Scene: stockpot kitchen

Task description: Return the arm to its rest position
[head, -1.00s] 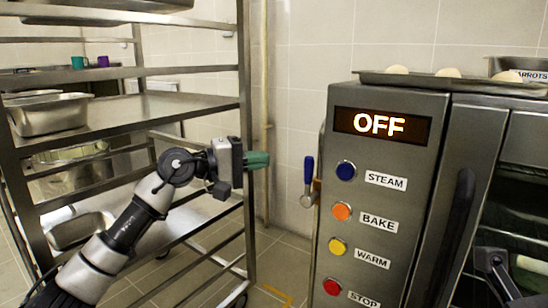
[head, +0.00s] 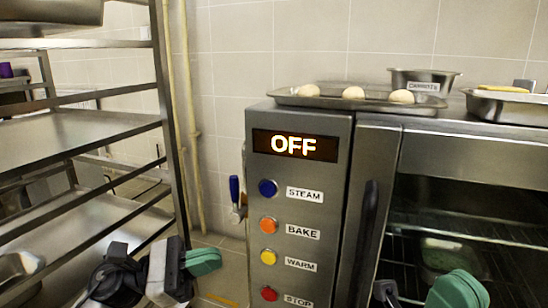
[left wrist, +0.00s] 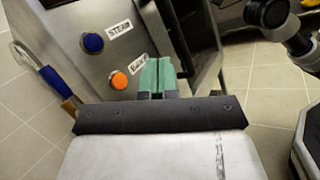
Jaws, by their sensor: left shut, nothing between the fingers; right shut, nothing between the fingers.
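My left gripper (head: 203,262) is low at the left in the head view, in front of the rack and to the left of the oven's control panel. Its green fingers are shut with nothing between them, and they also show in the left wrist view (left wrist: 157,76) in front of the oven panel. My right gripper (head: 458,290) shows at the lower right edge of the head view, in front of the oven door. Its green fingers are shut and empty, and part of it is cut off by the frame.
The oven (head: 330,180) has an OFF display (head: 295,145), several coloured buttons and a blue-handled lever (head: 235,195) on its left side. A tray (head: 290,98) with three pale dough balls and a carrots pan (head: 424,84) stand on top. A metal rack (head: 80,131) stands at the left.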

